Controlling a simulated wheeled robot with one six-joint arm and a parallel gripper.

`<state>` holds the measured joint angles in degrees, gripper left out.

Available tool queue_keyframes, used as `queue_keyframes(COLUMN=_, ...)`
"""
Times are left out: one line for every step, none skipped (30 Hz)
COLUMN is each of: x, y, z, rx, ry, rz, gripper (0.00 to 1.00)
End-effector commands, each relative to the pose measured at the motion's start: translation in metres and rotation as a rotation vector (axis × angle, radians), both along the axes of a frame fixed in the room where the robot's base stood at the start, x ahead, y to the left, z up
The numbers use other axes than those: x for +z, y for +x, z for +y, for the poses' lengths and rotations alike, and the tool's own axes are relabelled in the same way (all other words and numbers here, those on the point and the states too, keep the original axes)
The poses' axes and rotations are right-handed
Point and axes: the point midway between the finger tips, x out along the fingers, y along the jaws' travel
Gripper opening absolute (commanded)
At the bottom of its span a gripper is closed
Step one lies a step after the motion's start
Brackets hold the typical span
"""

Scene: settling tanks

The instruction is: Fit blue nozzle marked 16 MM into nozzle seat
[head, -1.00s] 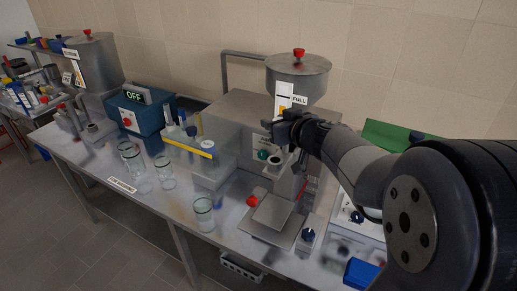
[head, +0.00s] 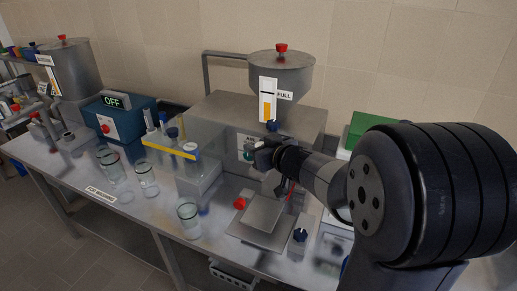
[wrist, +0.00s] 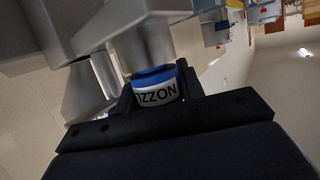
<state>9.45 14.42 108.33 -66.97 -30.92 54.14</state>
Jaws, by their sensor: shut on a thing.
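My gripper (wrist: 160,95) is shut on a blue-rimmed nozzle (wrist: 152,74). The nozzle bears a white label with the letters "IZZON" showing; no "16 MM" mark is readable. A grey metal cylinder (wrist: 140,45) is right above the nozzle's blue rim in the wrist view, perhaps the nozzle seat; I cannot tell whether they touch. In the head view my gripper (head: 263,157) is at the front of the grey filling machine (head: 215,125), below its hopper. The gripper and arm hide the spot there, and the held nozzle cannot be made out.
The hopper (head: 281,72) carries a "FULL" gauge. A grey plate (head: 262,215) lies below, with a red knob (head: 239,203) and a dark blue knob (head: 300,235) beside it. Glass beakers (head: 188,215) and a rack with a yellow strip (head: 170,148) stand left.

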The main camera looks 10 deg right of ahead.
Motion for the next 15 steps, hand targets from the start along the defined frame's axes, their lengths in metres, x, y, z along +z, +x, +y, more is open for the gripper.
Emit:
queue_keyframes(x=0.0008, y=0.0, z=0.0001, rx=0.0, ry=0.0, rz=0.0, gripper=0.14)
queue_keyframes(x=0.0008, y=0.0, z=0.0, rx=0.0, ry=0.0, rz=0.0, gripper=0.14)
queue_keyframes(x=0.0005, y=0.0, z=0.0, rx=0.0, ry=0.0, rz=0.0, gripper=0.14)
queue_keyframes(x=-0.0002, y=0.0, z=0.0, rx=0.0, ry=0.0, rz=0.0, gripper=0.14)
queue_keyframes(x=-0.0014, y=0.0, z=0.0, rx=0.0, ry=0.0, rz=0.0, gripper=0.14)
queue_keyframes(x=-0.0029, y=0.0, z=0.0, rx=0.0, ry=0.0, rz=0.0, gripper=0.14)
queue_keyframes(x=-0.0039, y=-0.0001, z=0.0001, rx=0.0, ry=-0.001, rz=0.0, gripper=0.14)
queue_keyframes(x=-0.0048, y=-0.0001, z=0.0001, rx=0.0, ry=-0.001, rz=0.0, gripper=0.14)
queue_keyframes(x=-0.0039, y=0.0, z=0.0, rx=0.0, ry=-0.001, rz=0.0, gripper=0.39)
queue_keyframes(x=-0.0036, y=-0.0001, z=0.0, rx=0.0, ry=-0.001, rz=0.0, gripper=0.42)
queue_keyframes(x=-0.0036, y=-0.0001, z=0.0, rx=0.0, ry=-0.001, rz=0.0, gripper=0.44)
queue_keyframes(x=-0.0036, y=-0.0001, z=0.0, rx=0.0, ry=-0.001, rz=0.0, gripper=0.47)
queue_keyframes(x=-0.0035, y=0.0, z=0.0, rx=0.0, ry=-0.001, rz=0.0, gripper=0.5)
queue_keyframes(x=-0.0035, y=0.0, z=0.0, rx=0.0, ry=-0.001, rz=0.0, gripper=0.52)
queue_keyframes(x=-0.0035, y=0.0, z=0.0, rx=0.0, ry=-0.001, rz=0.0, gripper=0.55)
